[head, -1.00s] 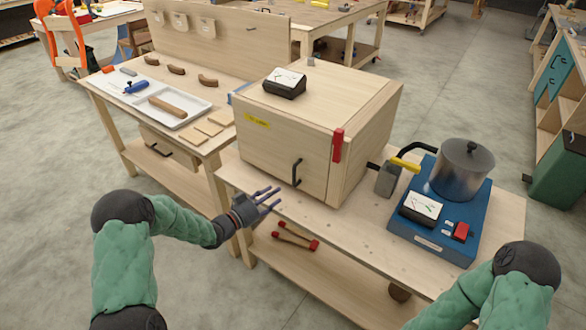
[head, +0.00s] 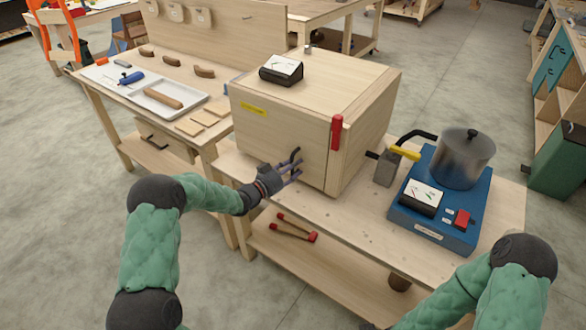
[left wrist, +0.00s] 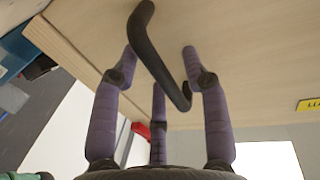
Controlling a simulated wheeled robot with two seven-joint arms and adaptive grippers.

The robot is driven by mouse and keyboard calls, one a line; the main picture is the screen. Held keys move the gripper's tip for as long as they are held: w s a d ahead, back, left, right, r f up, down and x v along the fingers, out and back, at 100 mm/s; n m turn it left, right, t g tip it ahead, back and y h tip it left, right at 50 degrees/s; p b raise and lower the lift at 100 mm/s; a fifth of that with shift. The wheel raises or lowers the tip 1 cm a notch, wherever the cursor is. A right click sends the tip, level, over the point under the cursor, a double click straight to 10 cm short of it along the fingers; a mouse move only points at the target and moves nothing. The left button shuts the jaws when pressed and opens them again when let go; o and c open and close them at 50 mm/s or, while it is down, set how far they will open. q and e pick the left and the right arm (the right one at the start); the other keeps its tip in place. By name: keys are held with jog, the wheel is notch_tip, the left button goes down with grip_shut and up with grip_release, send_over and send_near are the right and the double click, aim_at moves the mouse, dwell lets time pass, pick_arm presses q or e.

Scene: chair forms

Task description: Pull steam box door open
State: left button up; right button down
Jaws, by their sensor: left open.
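The steam box (head: 275,135) is a pale wooden box on the bench, its front door shut. A red latch (head: 337,133) sits at the door's right edge. The black door handle (head: 295,155) is partly hidden by my left gripper (head: 290,167) in the head view. In the left wrist view the handle (left wrist: 157,55) runs between the open purple fingers of my left gripper (left wrist: 165,70). The fingers are spread around it and near the door face; contact cannot be told. My right gripper is out of view.
A gauge (head: 281,70) stands on the box. Right of it, a blue burner unit (head: 433,235) carries a steel pot (head: 463,160), with a hose and yellow-handled valve (head: 404,152) beside the box. Red-ended clamps (head: 298,232) lie on the lower shelf.

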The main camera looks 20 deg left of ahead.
pick_arm(q)
grip_shut()
